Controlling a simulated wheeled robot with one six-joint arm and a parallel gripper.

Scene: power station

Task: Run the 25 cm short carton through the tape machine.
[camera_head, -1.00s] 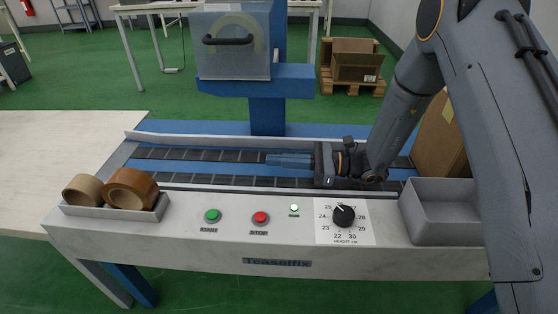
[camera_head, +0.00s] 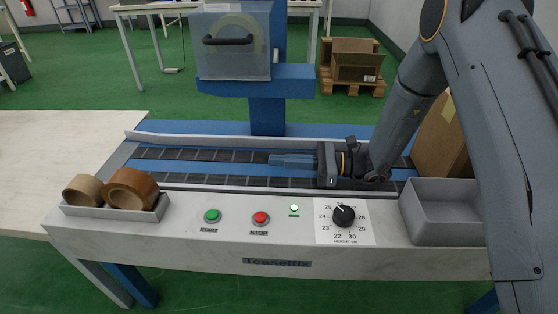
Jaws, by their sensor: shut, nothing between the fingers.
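The tape machine (camera_head: 262,263) fills the middle, with a white front panel. It has a green START button (camera_head: 212,215), a red STOP button (camera_head: 261,218), a lit green lamp (camera_head: 294,208) and a black height dial (camera_head: 343,215) whose pointer is at about 25. The taping head (camera_head: 235,50) stands raised on a blue column. My gripper (camera_head: 272,160) is shut and empty, pointing left low over the belts (camera_head: 215,180). A brown carton (camera_head: 441,140) stands at the right end, partly hidden behind my arm; I cannot tell its size.
A grey tray (camera_head: 115,213) with two brown tape rolls (camera_head: 131,188) sits at the front left. An empty-looking grey bin (camera_head: 440,213) is at the front right. A pale table (camera_head: 50,150) adjoins on the left. A pallet with cartons (camera_head: 354,65) stands on the floor behind.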

